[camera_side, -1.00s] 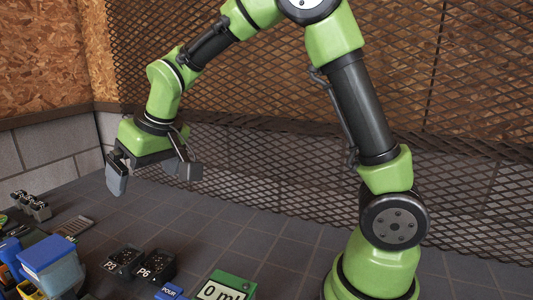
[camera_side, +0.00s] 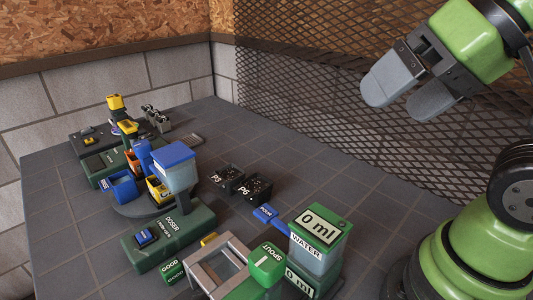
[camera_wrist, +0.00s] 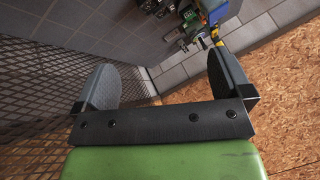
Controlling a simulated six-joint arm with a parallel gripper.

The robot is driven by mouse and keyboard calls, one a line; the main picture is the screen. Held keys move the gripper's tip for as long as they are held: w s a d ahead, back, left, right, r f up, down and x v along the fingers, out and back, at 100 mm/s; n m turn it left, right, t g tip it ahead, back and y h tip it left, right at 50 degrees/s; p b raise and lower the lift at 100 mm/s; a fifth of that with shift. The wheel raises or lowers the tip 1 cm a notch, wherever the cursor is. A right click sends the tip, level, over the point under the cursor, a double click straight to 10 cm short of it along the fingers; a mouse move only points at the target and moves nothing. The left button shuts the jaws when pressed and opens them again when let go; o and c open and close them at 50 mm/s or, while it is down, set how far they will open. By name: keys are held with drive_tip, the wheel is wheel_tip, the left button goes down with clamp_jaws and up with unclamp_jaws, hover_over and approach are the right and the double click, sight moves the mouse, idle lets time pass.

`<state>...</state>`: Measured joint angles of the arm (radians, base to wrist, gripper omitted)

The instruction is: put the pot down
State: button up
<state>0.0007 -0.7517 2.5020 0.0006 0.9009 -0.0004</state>
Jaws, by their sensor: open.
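My gripper (camera_side: 408,95) is at the upper right of the side view, raised well above the table. Its two grey fingers stand wide apart with nothing between them. The wrist view also shows the gripper (camera_wrist: 165,85) open and empty. Two black square pots full of dark soil stand upright on the table near its middle in the side view: pot P3 (camera_side: 227,178) and, touching or close beside it, pot P6 (camera_side: 255,190). Both are far from the gripper.
The green doser (camera_side: 170,240), the blue-lidded container (camera_side: 176,170) and the water dispenser (camera_side: 318,240) crowd the table's left and front. A grey square frame (camera_side: 218,265) sits at the front. A mesh fence (camera_side: 330,90) runs behind. The table (camera_side: 310,170) is bare right of the pots.

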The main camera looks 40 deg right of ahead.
drive_tip(key=n+g+h, duration=0.3)
drive_tip(key=n, duration=0.1)
hover_over(228, 176)
drive_tip(key=s, duration=0.3)
wheel_tip(228, 176, down, 22)
drive_tip(key=shift+a+r, duration=0.1)
drive_tip(key=shift+a, duration=0.05)
drive_tip(key=shift+a+x, duration=0.15)
drive_tip(key=shift+x, duration=1.35)
drive_tip(key=shift+a+x, duration=0.1)
drive_tip(key=shift+x, duration=1.4)
drive_tip(key=shift+w+d, duration=0.1)
drive_tip(key=c, duration=0.7)
